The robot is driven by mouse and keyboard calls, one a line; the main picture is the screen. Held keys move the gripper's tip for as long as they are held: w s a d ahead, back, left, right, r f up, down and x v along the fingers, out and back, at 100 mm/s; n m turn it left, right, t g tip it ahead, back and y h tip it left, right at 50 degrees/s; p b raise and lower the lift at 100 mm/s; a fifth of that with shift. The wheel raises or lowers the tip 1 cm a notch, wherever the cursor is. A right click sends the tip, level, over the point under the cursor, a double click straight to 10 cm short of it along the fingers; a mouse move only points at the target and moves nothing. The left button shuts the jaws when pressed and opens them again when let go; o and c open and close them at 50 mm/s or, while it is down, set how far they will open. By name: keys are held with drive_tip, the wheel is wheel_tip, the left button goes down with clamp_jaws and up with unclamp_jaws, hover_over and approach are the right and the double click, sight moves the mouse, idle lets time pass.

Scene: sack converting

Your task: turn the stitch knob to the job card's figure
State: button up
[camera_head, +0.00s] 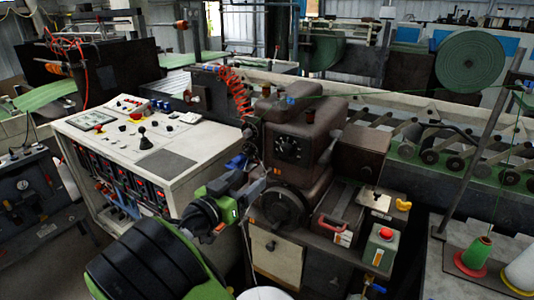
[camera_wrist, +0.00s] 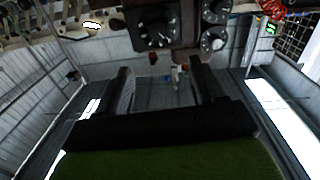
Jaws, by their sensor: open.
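The stitch knob appears to be the black dial (camera_head: 289,148) with white marks on the front of the brown sewing machine head (camera_head: 312,125). In the wrist view a large black dial (camera_wrist: 155,27) with white marks is at the top, above my fingers; its pointer setting is too small to read. My gripper (camera_head: 257,180) is left of and below the dial in the head view, apart from it. In the wrist view my gripper (camera_wrist: 160,85) has its two dark fingers spread with nothing between them. I cannot make out a job card for certain.
Smaller dials (camera_wrist: 213,40) sit beside the large one in the wrist view. A black handwheel (camera_head: 283,207) is below the dial. A control console (camera_head: 175,158) stands left. A green box with a red button (camera_head: 383,250) and a red-handled item (camera_head: 335,226) are at right.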

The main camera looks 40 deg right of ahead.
sight(283, 153)
drive_tip(key=p+x, duration=0.1)
drive_tip(key=x, duration=1.4)
drive_tip(key=shift+s, duration=0.15)
drive_tip(key=c, duration=1.1)
drive_tip(key=shift+o, duration=0.2)
drive_tip(key=shift+n, duration=0.3)
drive_tip(key=n, duration=0.2)
drive_tip(key=shift+n, duration=0.4)
drive_tip(key=n+p, duration=0.1)
drive_tip(key=n, duration=0.2)
drive_tip(key=shift+n, duration=0.4)
drive_tip(key=n+p, duration=0.1)
drive_tip(key=n, duration=0.2)
drive_tip(key=shift+a+n, duration=0.1)
drive_tip(key=shift+n, duration=0.2)
drive_tip(key=shift+f+n+t+p, duration=0.2)
drive_tip(key=shift+n+t+p, duration=0.2)
drive_tip(key=shift+n+p, duration=1.15)
drive_tip(key=shift+n+b, duration=0.3)
drive_tip(key=shift+n, duration=0.25)
